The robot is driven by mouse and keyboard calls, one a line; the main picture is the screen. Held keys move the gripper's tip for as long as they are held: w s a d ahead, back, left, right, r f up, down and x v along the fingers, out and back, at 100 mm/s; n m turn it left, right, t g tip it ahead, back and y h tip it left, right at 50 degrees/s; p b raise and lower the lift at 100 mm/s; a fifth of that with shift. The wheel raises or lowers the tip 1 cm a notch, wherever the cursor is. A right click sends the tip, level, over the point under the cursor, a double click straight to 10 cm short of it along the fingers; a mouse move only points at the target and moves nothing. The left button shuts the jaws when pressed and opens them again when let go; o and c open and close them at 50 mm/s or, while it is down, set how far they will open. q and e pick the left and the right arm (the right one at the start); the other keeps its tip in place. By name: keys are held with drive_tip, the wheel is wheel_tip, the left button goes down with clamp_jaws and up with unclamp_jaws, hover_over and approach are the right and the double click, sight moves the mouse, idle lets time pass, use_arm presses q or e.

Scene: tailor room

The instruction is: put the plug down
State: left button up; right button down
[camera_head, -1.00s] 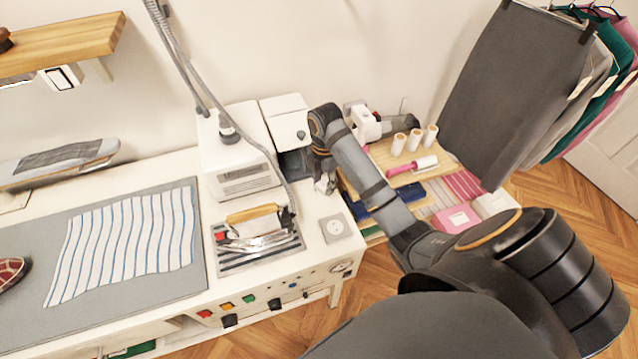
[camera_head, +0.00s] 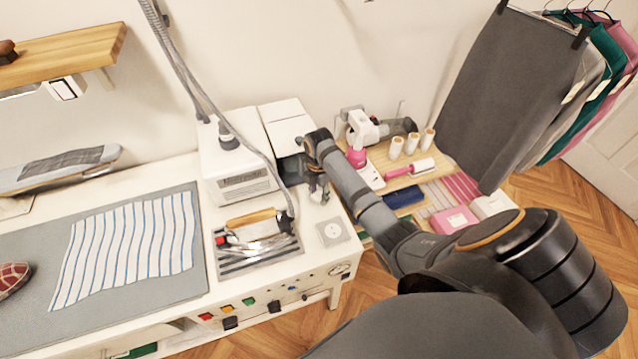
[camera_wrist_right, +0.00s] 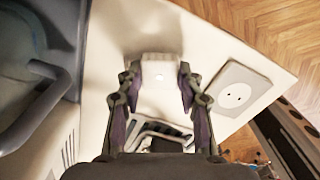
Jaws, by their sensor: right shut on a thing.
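My right gripper (camera_head: 318,196) is low over the right end of the white worktop, to the left of and behind the square socket plate (camera_head: 333,231). It points down and is shut on the white plug (camera_wrist_right: 157,88), which shows between the fingers in the right wrist view. The plug is pale against the pale worktop, so I cannot tell whether it touches the surface. The socket plate also shows in the right wrist view (camera_wrist_right: 237,92), apart from the plug, with nothing in its holes. My left gripper is not in view.
An iron (camera_head: 260,221) rests on a striped pad left of the socket. A white steam unit (camera_head: 240,182) with a hose stands behind it. A striped cloth (camera_head: 125,245) lies on the grey mat. A wooden shelf board with spools (camera_head: 396,147) is to the right.

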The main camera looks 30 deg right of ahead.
sight(319, 195)
drive_tip(key=shift+f, duration=0.5)
drive_tip(key=c, duration=0.9)
unclamp_jaws()
drive_tip(key=shift+o, duration=0.2)
wheel_tip(319, 195, up, 10)
drive_tip(key=shift+f+b, duration=0.1)
drive_tip(key=shift+b, duration=0.75)
wheel_tip(319, 195, up, 4)
drive_tip(key=p, duration=0.2)
drive_tip(key=shift+f+p, duration=0.25)
drive_tip(key=shift+p, duration=0.05)
drive_tip(key=shift+f, duration=0.1)
